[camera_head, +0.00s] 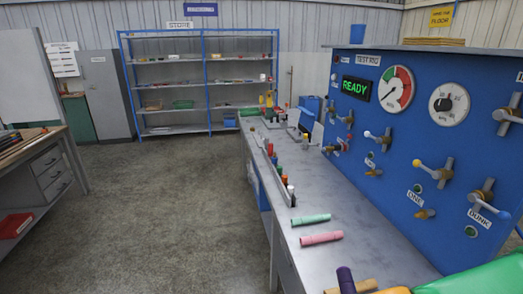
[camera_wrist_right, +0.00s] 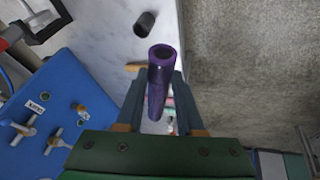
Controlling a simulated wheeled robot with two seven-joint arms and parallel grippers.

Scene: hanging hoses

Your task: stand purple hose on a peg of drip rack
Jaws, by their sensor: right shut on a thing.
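The purple hose (camera_head: 346,280) stands roughly upright at the bottom edge of the head view, its lower part cut off. In the right wrist view the purple hose (camera_wrist_right: 160,78) lies between the fingers of my right gripper (camera_wrist_right: 158,100), which is shut on it. Its open hollow end points away from the gripper palm. A low rack (camera_head: 272,168) along the left edge of the bench carries a row of upright coloured pieces; it may be the drip rack. Bare pegs are too small to tell. My left gripper is not in view.
A green hose (camera_head: 311,219) and a pink hose (camera_head: 321,238) lie on the grey bench (camera_head: 350,215). The blue test panel (camera_head: 440,130) with levers and gauges borders the bench on the right. Shelves (camera_head: 200,85) stand far back.

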